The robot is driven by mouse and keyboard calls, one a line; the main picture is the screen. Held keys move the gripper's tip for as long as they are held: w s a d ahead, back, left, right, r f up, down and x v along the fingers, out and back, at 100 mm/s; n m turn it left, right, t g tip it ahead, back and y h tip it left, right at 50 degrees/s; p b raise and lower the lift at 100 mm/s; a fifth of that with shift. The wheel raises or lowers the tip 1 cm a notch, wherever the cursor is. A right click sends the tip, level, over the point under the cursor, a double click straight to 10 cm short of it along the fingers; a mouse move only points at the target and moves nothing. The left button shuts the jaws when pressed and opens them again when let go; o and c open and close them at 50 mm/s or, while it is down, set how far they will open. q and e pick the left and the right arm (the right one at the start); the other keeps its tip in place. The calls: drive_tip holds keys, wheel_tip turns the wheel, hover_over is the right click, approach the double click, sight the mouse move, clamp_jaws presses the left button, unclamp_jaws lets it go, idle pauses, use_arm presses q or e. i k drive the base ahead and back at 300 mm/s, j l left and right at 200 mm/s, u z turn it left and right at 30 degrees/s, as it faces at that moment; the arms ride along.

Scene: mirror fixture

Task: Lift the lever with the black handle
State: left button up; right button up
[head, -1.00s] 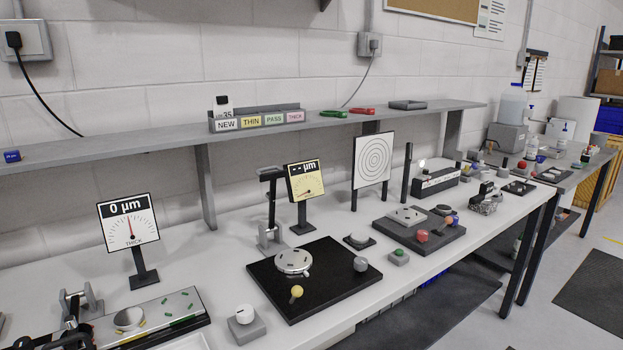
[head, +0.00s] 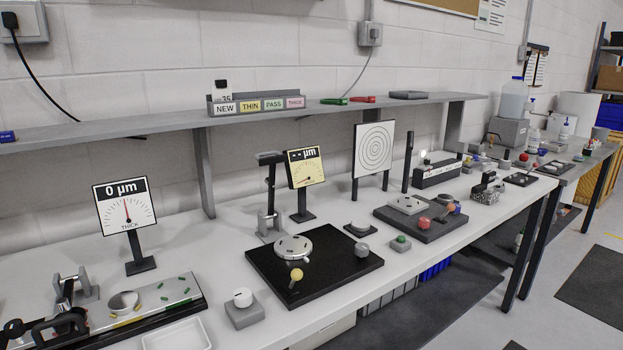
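A dark upright lever with a black crosspiece on top (head: 270,160) stands in a grey bracket near the middle of the bench. A similar grey bracket (head: 84,290) sits at the lower left, with a dark bar leaning in it. Black looped and rounded shapes (head: 58,328) crowd the lower left corner in front of this bracket. They look like my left gripper, cut off by the frame edge; I cannot tell whether they touch the lever or its handle, or how far they are open. My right gripper is not in view.
A gauge (head: 125,208) reading 0 µm stands behind the lower left bracket. A plate with a round cup (head: 124,302), a white tray (head: 177,335) and a grey knob block (head: 243,308) lie to its right. A shelf (head: 150,133) runs above the bench.

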sight(64, 305)
drive_tip(key=u, duration=1.4)
